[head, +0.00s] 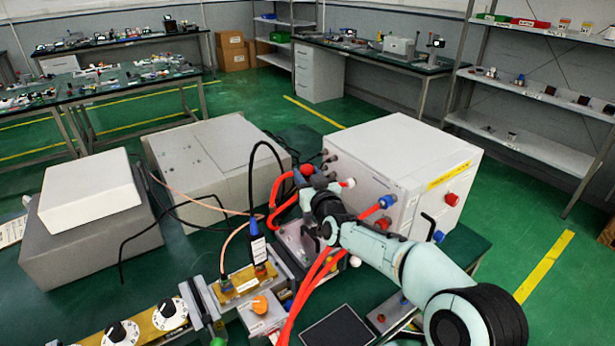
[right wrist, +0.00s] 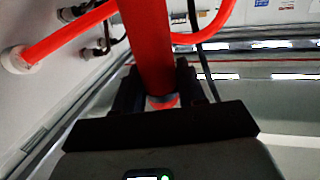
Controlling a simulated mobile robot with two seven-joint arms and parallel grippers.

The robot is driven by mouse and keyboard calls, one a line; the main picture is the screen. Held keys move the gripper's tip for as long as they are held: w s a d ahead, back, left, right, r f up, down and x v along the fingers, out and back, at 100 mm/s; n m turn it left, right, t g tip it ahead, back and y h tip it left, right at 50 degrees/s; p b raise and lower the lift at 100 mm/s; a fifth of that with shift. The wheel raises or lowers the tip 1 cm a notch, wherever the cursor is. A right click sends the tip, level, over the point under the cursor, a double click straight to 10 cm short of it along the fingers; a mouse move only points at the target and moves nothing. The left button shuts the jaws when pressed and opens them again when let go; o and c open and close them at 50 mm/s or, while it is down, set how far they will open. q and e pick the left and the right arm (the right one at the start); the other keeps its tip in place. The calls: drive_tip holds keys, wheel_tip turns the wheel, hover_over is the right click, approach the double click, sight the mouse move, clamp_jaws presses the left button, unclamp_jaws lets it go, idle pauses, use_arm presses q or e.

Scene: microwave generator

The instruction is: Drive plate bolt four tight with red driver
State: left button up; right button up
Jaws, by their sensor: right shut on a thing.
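My right gripper (head: 318,192) is in front of the white generator cabinet (head: 395,150), over a grey plate-like assembly (head: 297,243) on the bench. In the right wrist view, the right gripper (right wrist: 156,82) is shut around a thick red cylinder (right wrist: 146,40), which looks like the red driver's handle. In the head view a red rounded end (head: 307,169) shows just above the gripper. The driver's tip and the plate bolts cannot be made out, as my arm and red hoses cover much of that area. My left gripper is not in view.
Red hoses (head: 313,278) pass close to my right gripper; one ends at a white fitting (right wrist: 18,62) on the cabinet wall. A grey box (head: 215,165) is behind.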

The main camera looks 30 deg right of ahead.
sight(308, 167)
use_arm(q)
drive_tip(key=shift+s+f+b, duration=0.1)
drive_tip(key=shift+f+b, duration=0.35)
use_arm(e)
drive_tip(key=shift+f, duration=0.6)
idle(1.6)
drive_tip(key=shift+r+p, duration=1.5)
drive_tip(key=shift+r, duration=1.05)
drive_tip(key=shift+r+p, duration=1.45)
drive_tip(key=shift+r, duration=0.9)
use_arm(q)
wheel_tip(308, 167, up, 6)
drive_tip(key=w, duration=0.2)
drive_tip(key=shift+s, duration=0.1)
use_arm(e)
drive_tip(key=shift+f, duration=0.1)
